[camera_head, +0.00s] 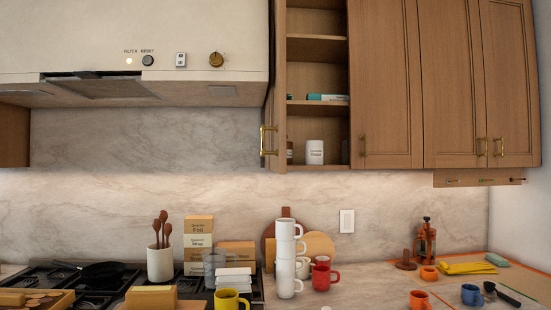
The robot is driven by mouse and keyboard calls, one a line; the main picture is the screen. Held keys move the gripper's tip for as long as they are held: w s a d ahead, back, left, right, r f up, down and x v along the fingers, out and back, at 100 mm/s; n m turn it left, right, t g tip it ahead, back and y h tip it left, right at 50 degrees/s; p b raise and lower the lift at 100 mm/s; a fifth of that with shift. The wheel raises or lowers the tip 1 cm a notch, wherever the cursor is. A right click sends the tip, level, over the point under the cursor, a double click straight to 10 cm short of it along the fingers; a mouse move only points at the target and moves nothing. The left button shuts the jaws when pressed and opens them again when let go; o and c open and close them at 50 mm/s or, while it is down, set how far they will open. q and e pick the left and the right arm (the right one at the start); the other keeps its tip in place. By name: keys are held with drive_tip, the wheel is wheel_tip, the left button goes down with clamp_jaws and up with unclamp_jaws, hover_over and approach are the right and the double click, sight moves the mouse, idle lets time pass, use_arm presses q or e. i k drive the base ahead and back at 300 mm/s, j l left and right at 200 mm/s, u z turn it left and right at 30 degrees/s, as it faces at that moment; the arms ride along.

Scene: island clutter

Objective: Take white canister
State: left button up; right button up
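A white canister (314,152) with dark lettering stands upright on the bottom shelf of the open wall cabinet (318,76). A smaller dark jar (290,151) with a pale label stands to its left, partly hidden by the cabinet's frame. A pale item (345,151) sits to its right, partly cut off by the neighbouring door. The front of the canister is unobstructed. Neither of my grippers shows in the head view.
The open cabinet door (269,125) with a brass handle stands at the left of the opening. Below, a tall stack of white mugs (285,262) rises from the counter, beside red mugs (321,276). A range hood (130,45) fills the upper left.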

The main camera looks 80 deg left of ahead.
sight(315, 149)
drive_tip(key=u, duration=2)
